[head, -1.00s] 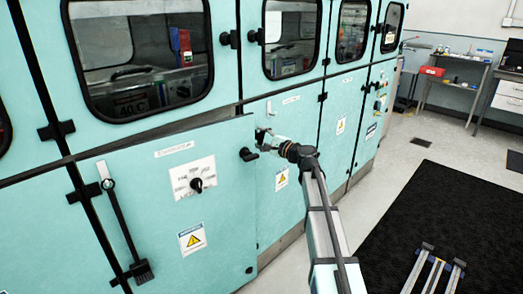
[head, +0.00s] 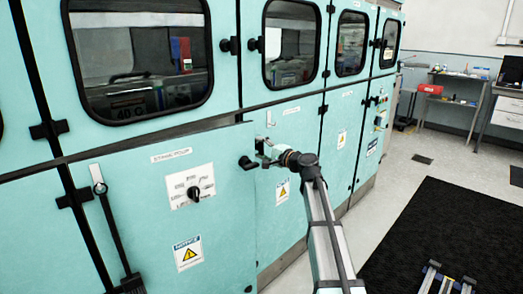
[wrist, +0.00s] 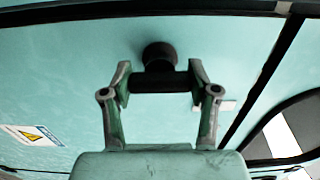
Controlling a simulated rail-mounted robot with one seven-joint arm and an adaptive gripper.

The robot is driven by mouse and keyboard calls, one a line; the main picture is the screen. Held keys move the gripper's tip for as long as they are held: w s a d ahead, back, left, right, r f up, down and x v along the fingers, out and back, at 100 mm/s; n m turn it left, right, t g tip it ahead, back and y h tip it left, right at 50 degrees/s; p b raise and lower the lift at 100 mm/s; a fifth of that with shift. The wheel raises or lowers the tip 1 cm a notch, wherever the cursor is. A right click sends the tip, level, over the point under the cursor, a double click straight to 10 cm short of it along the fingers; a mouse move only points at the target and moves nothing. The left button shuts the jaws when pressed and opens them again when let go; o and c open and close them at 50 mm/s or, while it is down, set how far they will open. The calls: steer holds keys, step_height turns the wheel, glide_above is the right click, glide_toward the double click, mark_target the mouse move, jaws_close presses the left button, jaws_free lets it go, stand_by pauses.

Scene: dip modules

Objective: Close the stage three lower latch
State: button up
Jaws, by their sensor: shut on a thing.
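The stage three lower latch (wrist: 159,55) is a black knob with a dark bar on the pale teal door, in the wrist view. My gripper (wrist: 160,79) is shut on this bar, one finger at each end. In the head view my gripper (head: 263,153) is at the upper left edge of the lower door (head: 290,165), and its fingers hide most of the latch. Another black latch (head: 247,163) sits just left of it, on the edge of the neighbouring lower door.
The left lower door has a rotary switch (head: 193,192) and a warning label (head: 187,252). Two upper latches (head: 232,45) flank the seam between windowed doors. A dark mat (head: 440,230) lies on the floor at right. A workbench (head: 460,90) stands at the back.

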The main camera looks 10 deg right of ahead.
steer(key=shift+w+r, duration=0.1)
steer(key=o, duration=1.2)
steer(key=shift+c, duration=0.2)
steer(key=v, duration=1.2)
steer(key=shift+a, duration=0.1)
